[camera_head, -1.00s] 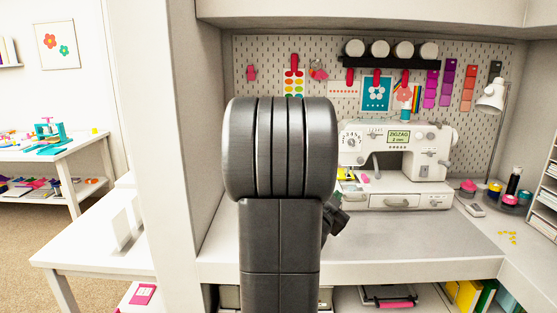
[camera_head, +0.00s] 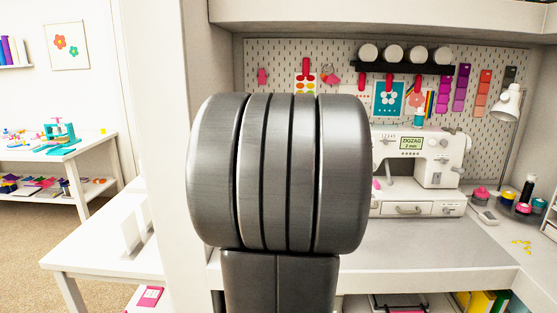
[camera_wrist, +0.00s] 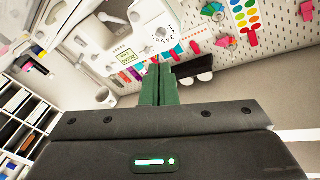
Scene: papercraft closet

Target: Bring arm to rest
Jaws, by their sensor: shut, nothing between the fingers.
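My arm shows in the head view as a dark grey, ribbed joint and link that fill the middle of the picture. My gripper is hidden behind it there. In the wrist view my gripper (camera_wrist: 159,84) shows its two green fingers side by side, shut, with nothing between them. It points toward the sewing machine and pegboard, apart from both as far as the view shows.
The white sewing machine (camera_head: 418,160) stands on the closet desk (camera_head: 435,245), below the pegboard (camera_head: 290,56). A desk lamp (camera_head: 507,103) and spools (camera_head: 523,208) are at the right. A white side table (camera_head: 95,245) stands at the left.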

